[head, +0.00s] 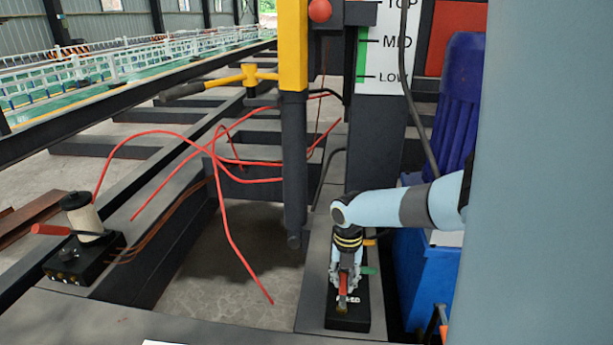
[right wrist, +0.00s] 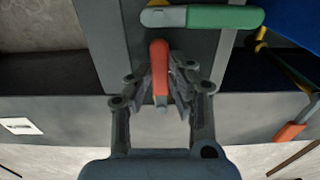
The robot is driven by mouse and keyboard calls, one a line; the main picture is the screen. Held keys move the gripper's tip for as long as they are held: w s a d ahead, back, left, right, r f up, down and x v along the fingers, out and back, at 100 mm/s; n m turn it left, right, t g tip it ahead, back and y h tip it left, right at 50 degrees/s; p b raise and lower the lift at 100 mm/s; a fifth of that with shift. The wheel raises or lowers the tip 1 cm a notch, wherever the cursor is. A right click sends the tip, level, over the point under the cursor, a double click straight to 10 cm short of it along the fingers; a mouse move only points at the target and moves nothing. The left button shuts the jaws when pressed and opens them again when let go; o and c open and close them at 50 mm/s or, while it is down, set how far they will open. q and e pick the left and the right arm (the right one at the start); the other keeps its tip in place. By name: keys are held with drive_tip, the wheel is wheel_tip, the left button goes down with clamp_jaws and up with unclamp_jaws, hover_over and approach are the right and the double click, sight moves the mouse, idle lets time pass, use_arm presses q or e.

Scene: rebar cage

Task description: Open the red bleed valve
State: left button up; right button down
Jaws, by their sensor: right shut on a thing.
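The red bleed valve handle (head: 343,285) sits over a black block (head: 347,318) whose white lettering is partly hidden, with "ED" readable. My right gripper (head: 346,276) reaches down from above and is shut on the red handle. My left gripper is not in view.
A yellow and black post (head: 294,150) stands left of my right arm. A blue container (head: 420,270) is close on the right. Red hoses (head: 235,235) hang in the middle. A white cylinder with a red lever (head: 85,220) stands on a black box at left.

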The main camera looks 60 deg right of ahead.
drive_tip(key=c, duration=1.2)
unclamp_jaws()
drive_tip(key=shift+c, duration=0.2)
drive_tip(key=shift+r, duration=0.1)
drive_tip(key=shift+r, duration=0.3)
wheel_tip(320, 180, up, 11)
